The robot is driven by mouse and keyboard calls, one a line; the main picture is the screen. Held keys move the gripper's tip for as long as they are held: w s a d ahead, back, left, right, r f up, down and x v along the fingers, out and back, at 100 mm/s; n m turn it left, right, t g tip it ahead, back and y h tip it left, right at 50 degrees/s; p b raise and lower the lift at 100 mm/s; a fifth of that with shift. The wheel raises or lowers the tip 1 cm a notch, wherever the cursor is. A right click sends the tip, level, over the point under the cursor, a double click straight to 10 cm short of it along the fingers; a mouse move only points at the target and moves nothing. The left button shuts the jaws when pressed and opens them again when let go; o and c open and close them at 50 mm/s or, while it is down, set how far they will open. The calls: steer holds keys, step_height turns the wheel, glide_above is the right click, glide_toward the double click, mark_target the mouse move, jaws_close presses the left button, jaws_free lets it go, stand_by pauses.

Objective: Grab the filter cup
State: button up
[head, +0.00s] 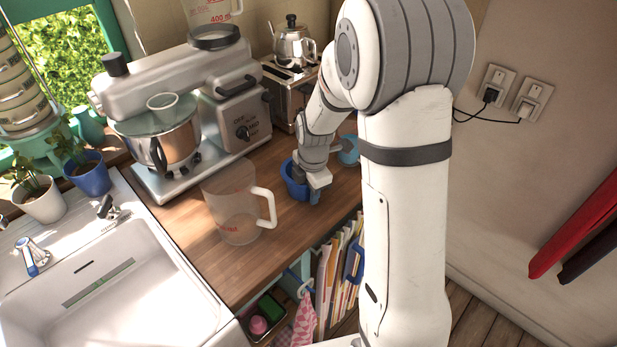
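A dark blue cup (292,183), which looks like the filter cup, stands on the wooden counter right of the clear measuring jug. My gripper (315,195) points down at the cup's right side and overlaps it in this view. A small blue piece shows at the fingertips; I cannot tell whether it is the cup's handle. The gripper hides part of the cup, and I cannot tell whether the fingers are open or closed on it.
The measuring jug (238,205) stands close left of the cup. A light blue mug (349,151) is behind my gripper, partly hidden by my arm. A stand mixer (190,100) and a toaster (287,92) stand behind. The sink (100,285) is at the left.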

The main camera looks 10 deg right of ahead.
steer(key=shift+c, duration=0.4)
jaws_close()
steer(key=shift+r, duration=0.1)
